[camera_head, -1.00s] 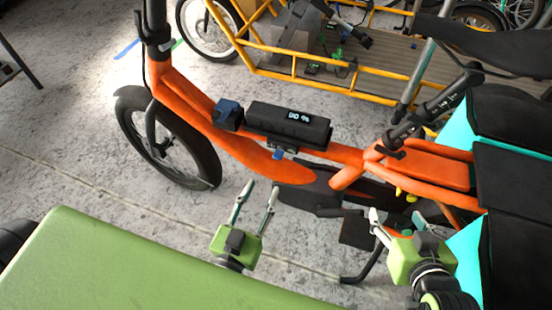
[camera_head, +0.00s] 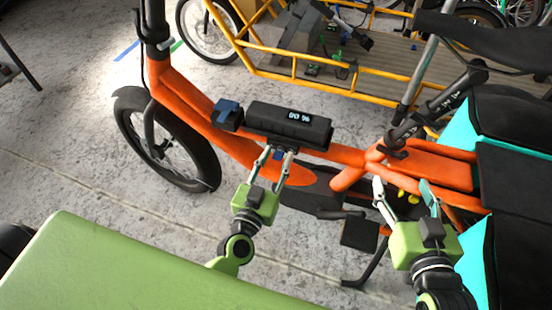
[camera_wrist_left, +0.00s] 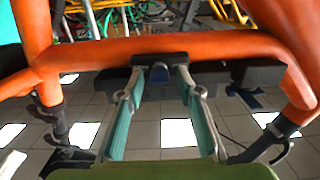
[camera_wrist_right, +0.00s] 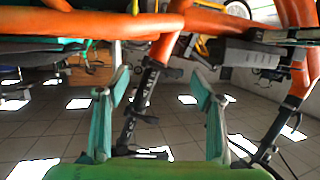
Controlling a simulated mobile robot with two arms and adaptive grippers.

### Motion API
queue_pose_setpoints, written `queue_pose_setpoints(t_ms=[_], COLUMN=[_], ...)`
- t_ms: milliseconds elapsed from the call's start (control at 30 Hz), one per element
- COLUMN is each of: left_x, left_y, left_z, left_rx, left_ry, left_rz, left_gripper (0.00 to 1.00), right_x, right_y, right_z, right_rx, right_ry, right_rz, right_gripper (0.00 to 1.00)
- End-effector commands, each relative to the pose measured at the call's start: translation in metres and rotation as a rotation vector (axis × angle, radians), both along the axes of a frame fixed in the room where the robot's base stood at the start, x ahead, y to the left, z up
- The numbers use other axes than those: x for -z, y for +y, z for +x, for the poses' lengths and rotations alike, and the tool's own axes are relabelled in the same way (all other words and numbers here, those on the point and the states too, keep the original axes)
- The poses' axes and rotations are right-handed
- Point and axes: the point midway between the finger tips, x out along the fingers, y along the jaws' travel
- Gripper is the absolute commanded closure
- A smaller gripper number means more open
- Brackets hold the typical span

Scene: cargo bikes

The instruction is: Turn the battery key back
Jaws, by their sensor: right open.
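The black battery (camera_head: 265,117) with a small lit display lies on the orange frame (camera_head: 190,100) of the cargo bike. The small blue key (camera_head: 278,154) sits under its near side. In the left wrist view the key (camera_wrist_left: 160,76) shows between the fingertips. My left gripper (camera_head: 277,156) reaches up to the key from the near side, one finger on each side of it. Its fingers look partly closed, but I cannot tell whether they touch the key. My right gripper (camera_head: 403,186) is open and empty, near the rear of the frame.
A blue block (camera_head: 229,114) sits at the battery's front end. A pedal (camera_head: 360,234) and kickstand (camera_head: 370,268) hang below the frame between my arms. Black and teal bags (camera_head: 515,130) stand at the right. A yellow cargo bike (camera_head: 290,55) stands behind. Grey floor lies in front.

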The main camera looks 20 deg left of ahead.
Motion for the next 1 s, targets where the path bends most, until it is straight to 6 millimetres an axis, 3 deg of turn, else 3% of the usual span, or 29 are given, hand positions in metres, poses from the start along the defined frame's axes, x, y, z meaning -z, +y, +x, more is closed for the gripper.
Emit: queue_pose_setpoints(t_ms=[33,100,467,767,1000], left_x=[0.0,0.0,-0.001,-0.002,-0.002], left_y=[0.0,0.0,0.0,0.0,0.001], left_z=[0.0,0.0,0.0,0.0,0.0], left_rx=[0.0,0.0,0.0,0.001,0.001], left_ry=[0.0,0.0,0.001,0.006,0.015], left_rz=[0.0,0.0,-0.025,-0.19,-0.41], left_gripper=[0.83,1.0,1.0,1.0,1.0], right_x=[0.0,0.0,0.005,0.048,0.087], right_y=[0.0,0.0,-0.001,-0.014,-0.03], right_z=[0.0,0.0,-0.002,-0.029,-0.07], right_rx=[0.0,0.0,0.001,0.017,0.034], right_ry=[0.0,0.0,0.028,0.253,0.495], right_rz=[0.0,0.0,-0.007,-0.06,-0.114], right_gripper=[0.39,0.39,0.39,0.39,0.39])
